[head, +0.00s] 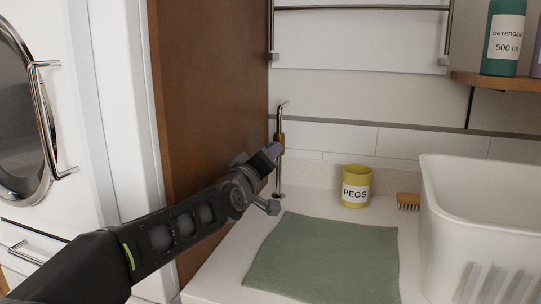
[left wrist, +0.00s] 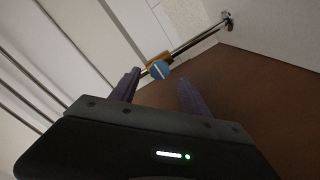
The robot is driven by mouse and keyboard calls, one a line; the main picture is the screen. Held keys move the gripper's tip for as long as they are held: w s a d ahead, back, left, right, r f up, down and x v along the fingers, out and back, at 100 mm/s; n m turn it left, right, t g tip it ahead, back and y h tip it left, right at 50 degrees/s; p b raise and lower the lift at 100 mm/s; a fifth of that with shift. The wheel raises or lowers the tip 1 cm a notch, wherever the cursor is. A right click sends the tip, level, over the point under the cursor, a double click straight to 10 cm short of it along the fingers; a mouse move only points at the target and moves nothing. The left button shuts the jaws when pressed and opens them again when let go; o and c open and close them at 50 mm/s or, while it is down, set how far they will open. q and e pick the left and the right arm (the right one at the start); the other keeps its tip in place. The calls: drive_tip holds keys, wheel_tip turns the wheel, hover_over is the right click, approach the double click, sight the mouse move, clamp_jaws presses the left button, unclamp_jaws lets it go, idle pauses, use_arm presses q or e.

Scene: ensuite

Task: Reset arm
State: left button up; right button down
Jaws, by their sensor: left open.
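My left gripper (head: 272,153) is at the end of the black arm, in front of an upright metal pipe (head: 281,170) beside the brown panel. In the left wrist view the left gripper (left wrist: 160,92) is open, with its two dark fingers apart and nothing between them. A brass valve with a round blue knob (left wrist: 159,70) sits on the pipe just beyond the fingertips. I cannot tell whether a finger touches it. In the head view the fingers partly hide the valve area. My right gripper is in neither view.
A brown panel (head: 210,90) stands close behind the left arm. On the counter are a green mat (head: 325,255), a yellow PEGS tin (head: 356,180), a brush (head: 408,199) and a white basket (head: 475,210). A shelf (head: 500,80) holds a detergent bottle (head: 503,40).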

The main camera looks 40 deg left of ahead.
use_arm(q)
drive_tip(key=shift+v, duration=1.15)
